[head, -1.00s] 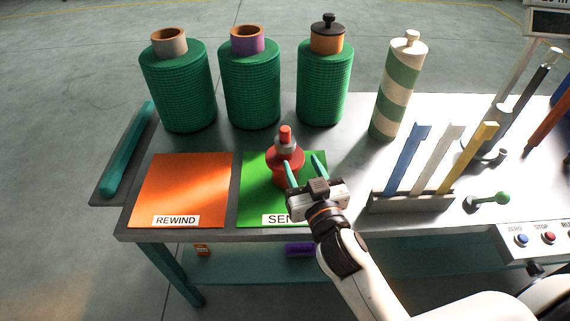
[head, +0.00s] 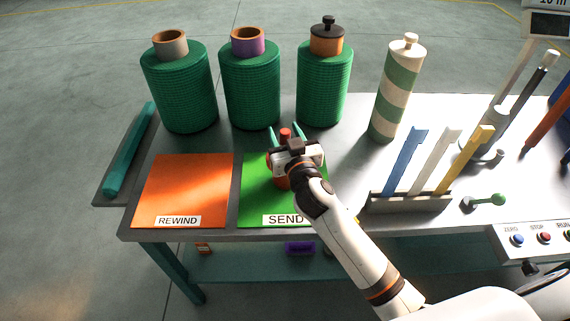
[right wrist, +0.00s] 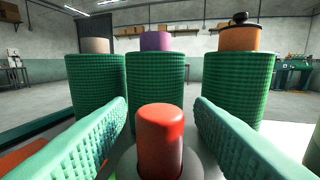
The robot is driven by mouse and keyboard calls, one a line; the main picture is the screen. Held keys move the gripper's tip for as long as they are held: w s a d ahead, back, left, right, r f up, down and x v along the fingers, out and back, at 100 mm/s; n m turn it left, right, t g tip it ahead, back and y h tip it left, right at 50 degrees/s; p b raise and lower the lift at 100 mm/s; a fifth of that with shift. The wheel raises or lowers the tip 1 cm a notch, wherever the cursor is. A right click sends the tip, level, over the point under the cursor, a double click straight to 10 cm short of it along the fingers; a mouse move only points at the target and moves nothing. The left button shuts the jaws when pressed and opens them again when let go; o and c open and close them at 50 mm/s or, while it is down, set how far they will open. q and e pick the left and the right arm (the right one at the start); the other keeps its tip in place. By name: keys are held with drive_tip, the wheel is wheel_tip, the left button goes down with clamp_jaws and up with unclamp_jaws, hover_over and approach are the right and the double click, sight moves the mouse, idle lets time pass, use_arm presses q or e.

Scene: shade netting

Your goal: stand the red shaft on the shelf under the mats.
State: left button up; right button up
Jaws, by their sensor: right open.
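The red shaft (head: 285,133) stands upright on the green SEND mat (head: 255,205), mostly hidden behind my right gripper in the head view. Its rounded red top (right wrist: 160,135) rises from a grey collar in the right wrist view. My right gripper (head: 285,134) is open, with one green finger on each side of the red top, and gaps show between them. The orange REWIND mat (head: 185,190) lies to the left and is bare. The shelf (head: 240,262) under the mats is partly visible below the table edge. My left gripper is not in view.
Several green net rolls, one at the left (head: 180,90), stand along the back, with a striped roll (head: 397,90) to their right. A rack (head: 410,202) of blue, white and yellow bars stands right of the mats. A purple item (head: 299,248) lies on the shelf.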

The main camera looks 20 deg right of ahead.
clamp_jaws()
idle(1.2)
drive_tip(key=shift+r, duration=0.15)
